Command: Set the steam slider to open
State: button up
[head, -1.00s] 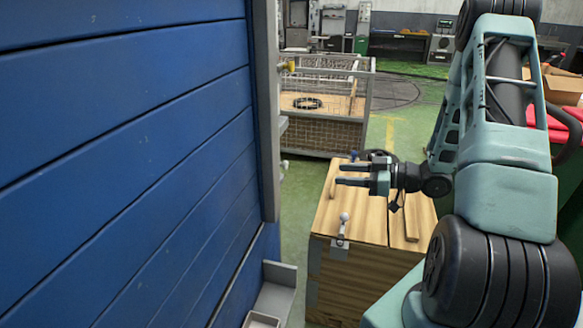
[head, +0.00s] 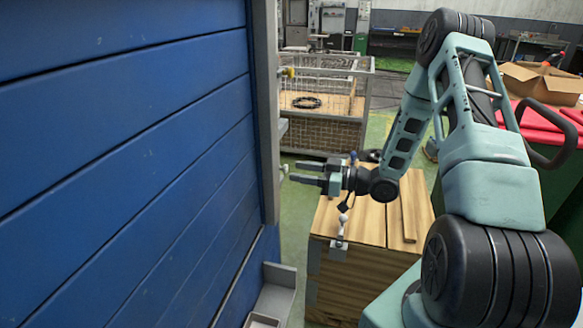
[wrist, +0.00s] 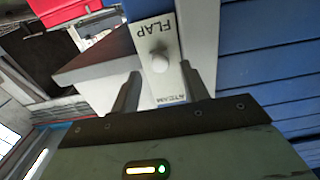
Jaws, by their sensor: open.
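In the wrist view a pale panel carries the word FLAP and a round white knob (wrist: 160,62). Below it a second label (wrist: 172,101), which seems to read STEAM, shows just above my gripper's body. The steam slider's own knob is not clearly visible; my gripper may hide it. My gripper (head: 308,173) is open, its two fingers pointing left at the grey post beside the blue wall. A small pale knob (head: 284,168) shows just beyond the fingertips. In the wrist view the fingers stand either side of the panel, with nothing visibly gripped.
The blue plank wall (head: 120,160) fills the left, edged by a grey post (head: 267,120). A wooden box (head: 360,265) with a white-balled lever (head: 343,218) stands below my arm. A wire cage (head: 322,110) stands behind. Green floor lies between wall and box.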

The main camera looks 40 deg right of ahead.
aim_at(287, 169)
jog(key=shift+x, duration=1.65)
grip_shut()
notch_tip(287, 169, up, 5)
jog(key=p, duration=0.3)
jog(key=shift+f, duration=0.15)
grip_release()
